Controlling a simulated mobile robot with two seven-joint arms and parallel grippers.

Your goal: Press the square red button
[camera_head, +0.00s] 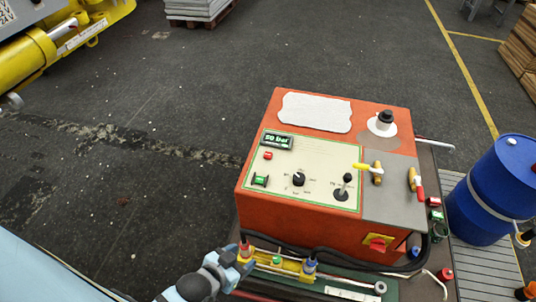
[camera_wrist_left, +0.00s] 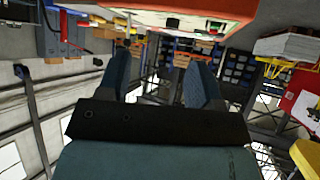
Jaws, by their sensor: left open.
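The square red button (camera_head: 268,156) is a small red square on the cream panel of the orange control box, just below the "50 bar" display (camera_head: 278,141). My left gripper (camera_head: 228,262) is low beside the box's front left corner, below and to the left of the button and apart from it. In the left wrist view, its two blue-grey fingers (camera_wrist_left: 161,70) are spread with nothing between them. The edge of the orange box (camera_wrist_left: 225,7) shows at the top of that view; I cannot make out the button there. My right gripper is not in view.
The panel also carries a green switch (camera_head: 260,180), a black knob (camera_head: 298,179) and a black lever (camera_head: 343,188). Yellow and red valve handles are at right. Hoses and a gauge rail (camera_head: 290,265) run along the box's front. A blue barrel (camera_head: 497,190) stands at right.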

